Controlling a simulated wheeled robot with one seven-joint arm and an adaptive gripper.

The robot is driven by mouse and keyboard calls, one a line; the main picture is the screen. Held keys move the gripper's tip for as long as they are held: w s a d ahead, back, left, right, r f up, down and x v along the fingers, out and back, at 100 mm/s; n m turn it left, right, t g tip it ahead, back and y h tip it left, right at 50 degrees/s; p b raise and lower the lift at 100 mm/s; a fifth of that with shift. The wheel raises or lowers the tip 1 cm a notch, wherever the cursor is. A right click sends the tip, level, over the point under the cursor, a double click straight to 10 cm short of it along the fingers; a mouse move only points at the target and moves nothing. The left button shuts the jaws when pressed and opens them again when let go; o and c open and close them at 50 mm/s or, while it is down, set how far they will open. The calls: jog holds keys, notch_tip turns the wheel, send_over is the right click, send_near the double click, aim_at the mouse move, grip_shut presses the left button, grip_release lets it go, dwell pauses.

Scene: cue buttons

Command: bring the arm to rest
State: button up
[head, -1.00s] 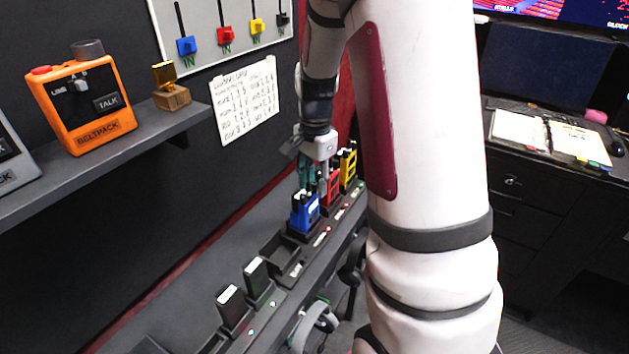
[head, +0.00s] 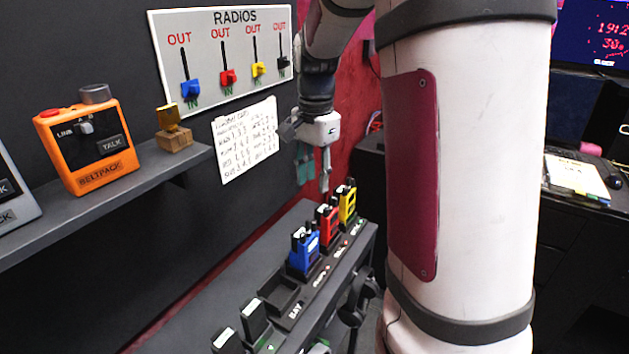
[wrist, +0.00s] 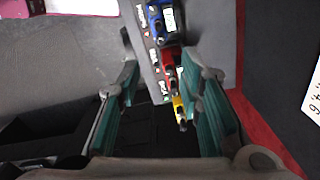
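My gripper (head: 315,170) hangs above the charger rack, pointing down, with a gap between it and the radios. In the wrist view my gripper (wrist: 167,85) is open, its two teal-padded fingers wide apart with nothing held. The blue radio (head: 304,252), red radio (head: 328,228) and yellow radio (head: 347,205) stand upright in rack slots. In the wrist view the blue radio (wrist: 163,20), red radio (wrist: 169,70) and yellow radio (wrist: 179,112) show beyond and between the fingers. My upper arm hides part of the room.
The dark rack (head: 345,262) has an empty slot (head: 280,294) before the blue radio. A shelf (head: 100,208) at left holds an orange beltpack (head: 88,148) and a small wooden block (head: 174,138). A RADIOS slider panel (head: 222,75) and paper list (head: 245,142) are on the wall.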

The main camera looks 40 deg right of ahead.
dwell(0.4)
jog(key=s+a+r+n+t, duration=0.2)
jog(key=s+a+r+n, duration=0.1)
jog(key=s+a+n, duration=0.5)
jog(key=s+a+r+n+t, duration=0.3)
jog(key=s+a+n, duration=0.6)
jog(key=s+a, duration=0.1)
jog(key=shift+r, duration=0.4)
jog(key=shift+a, duration=0.1)
jog(key=shift+c, duration=0.4)
dwell(0.4)
